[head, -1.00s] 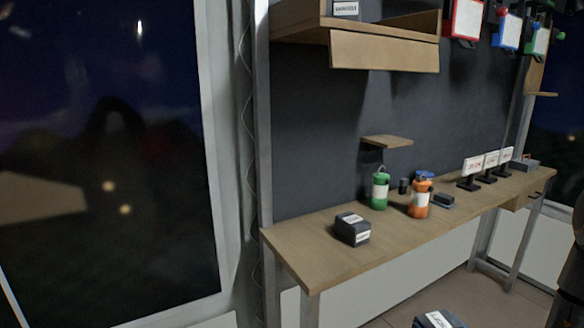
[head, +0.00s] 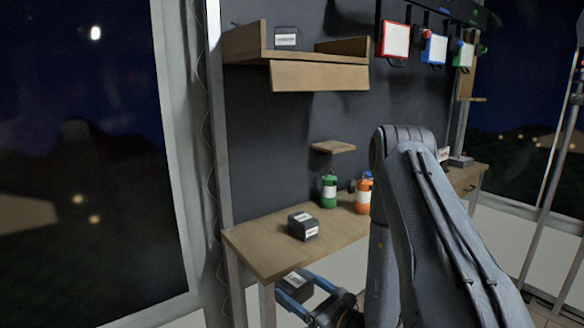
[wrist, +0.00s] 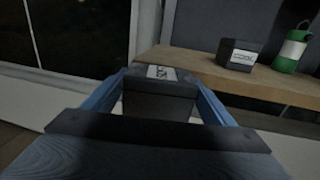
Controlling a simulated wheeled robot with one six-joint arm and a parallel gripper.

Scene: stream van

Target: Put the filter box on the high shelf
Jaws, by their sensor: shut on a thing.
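My gripper (head: 305,294) is shut on a dark box with a white label (head: 294,285), low in front of the table's left end, below the tabletop. In the wrist view the held box (wrist: 160,102) sits between the two blue fingers (wrist: 160,88); its label's text is too blurred to read. The high shelf (head: 240,47) is a wooden tray on the dark wall, well above the table. It has a raised back-right part and a slanted front panel. A dark labelled box (head: 286,38) stands at its left.
The table (head: 258,249) holds another dark labelled box (head: 304,226), a green bottle (head: 329,190) and an orange bottle (head: 363,195). A small shelf (head: 333,147) juts from the wall above them. Red, blue and green-clipped panels hang right of the high shelf.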

